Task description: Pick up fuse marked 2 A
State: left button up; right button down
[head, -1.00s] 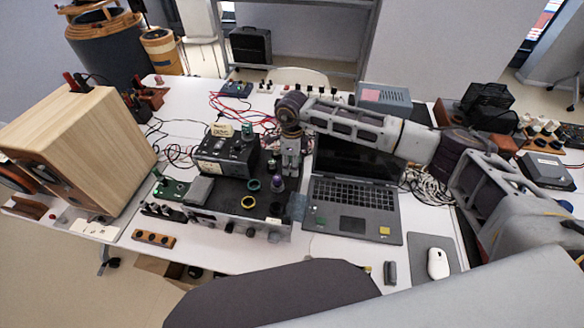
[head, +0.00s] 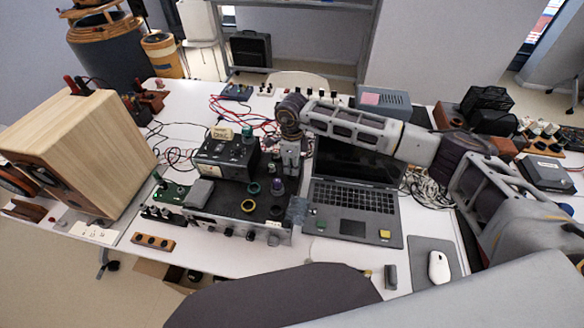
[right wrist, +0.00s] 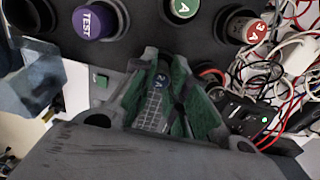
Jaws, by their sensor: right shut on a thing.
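My right gripper (head: 290,172) points down over the back right of the black-topped equipment box (head: 225,208). In the right wrist view, its green-padded fingers (right wrist: 170,92) are shut around a dark piece marked 2 A (right wrist: 160,82), the fuse. The fingers cover much of its body, and I cannot tell whether its lower end is clear of what lies below. Near it stand a purple cap marked TEST (right wrist: 95,20), a green cap marked A (right wrist: 183,8) and a red cap marked 3 A (right wrist: 256,32). My left gripper is not in view.
An open laptop (head: 352,200) stands right of the box, under my right arm. A wooden speaker (head: 80,145) stands at the left. Red and black wires (head: 240,115) lie behind the box. A mouse (head: 438,266) is at the front right.

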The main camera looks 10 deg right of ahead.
notch_tip(320, 180, up, 8)
jog(key=shift+r+b, duration=0.1)
jog(key=shift+b, duration=0.6)
jog(key=shift+r, duration=0.6)
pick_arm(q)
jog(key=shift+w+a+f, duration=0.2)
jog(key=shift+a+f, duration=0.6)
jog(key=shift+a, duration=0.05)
pick_arm(e)
jog(key=shift+r, duration=0.15)
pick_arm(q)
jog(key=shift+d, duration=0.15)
